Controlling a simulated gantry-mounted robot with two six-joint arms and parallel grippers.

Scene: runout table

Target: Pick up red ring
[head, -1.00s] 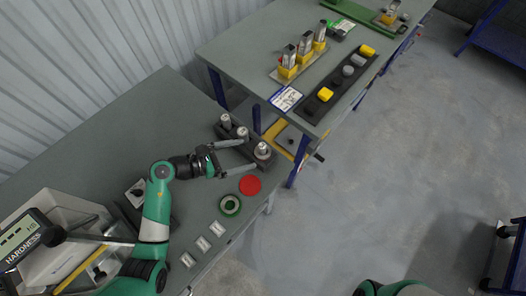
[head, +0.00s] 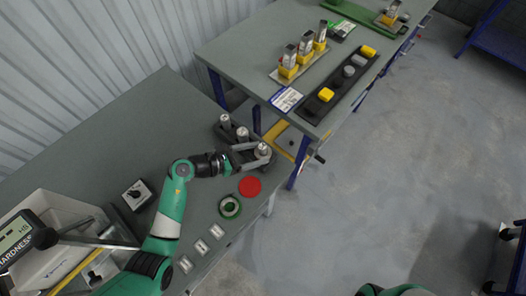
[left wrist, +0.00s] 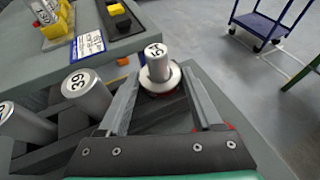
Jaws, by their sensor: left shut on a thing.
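My left gripper (head: 262,155) is shut around the foot of the end post of a dark rack (head: 220,132). In the left wrist view its fingers (left wrist: 163,88) lie on both sides of a silver post (left wrist: 158,65) with a number on top. In the head view the ring is too small to make out. My right gripper is out of view.
A flat red disc (head: 250,187) and a green ring-shaped thing (head: 230,206) lie near the table's front edge. Another numbered post (left wrist: 87,92) stands close to my left finger. A hardness tester (head: 30,240) is at the lower left. A second table (head: 245,50) stands beyond a gap.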

